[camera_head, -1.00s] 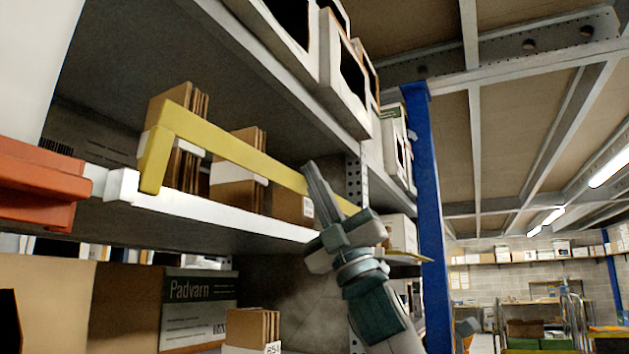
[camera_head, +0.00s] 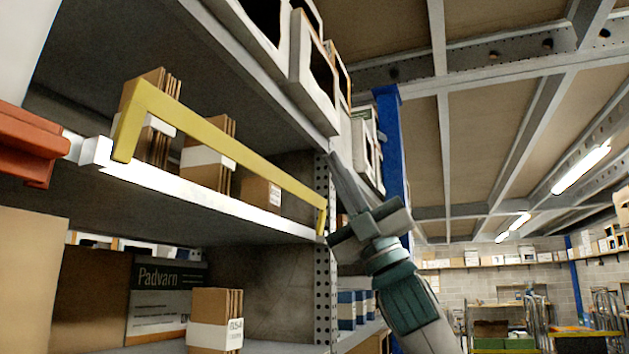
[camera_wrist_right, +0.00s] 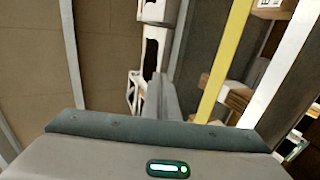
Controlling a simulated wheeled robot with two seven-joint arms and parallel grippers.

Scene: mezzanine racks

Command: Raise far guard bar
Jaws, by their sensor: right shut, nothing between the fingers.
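The yellow guard bar (camera_head: 225,150) runs along the front edge of the middle shelf in the head view, with a bent-down end at each side. Its near end is at the left, and its far end is by the perforated upright. It also shows as a yellow strip in the right wrist view (camera_wrist_right: 228,60). My right gripper (camera_head: 338,162) is just right of the bar's far end in the picture, its fingers together, pointing up and left. The fingers (camera_wrist_right: 160,95) appear left of the bar in the wrist view, with a gap between. My left gripper is not in view.
Brown cartons (camera_head: 207,150) stand on the white-edged shelf (camera_head: 225,202) behind the bar. An orange rack part (camera_head: 30,145) is at the left. A perforated upright (camera_head: 322,280) and a blue post (camera_head: 393,145) stand close to my right arm. Open aisle lies at the right.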

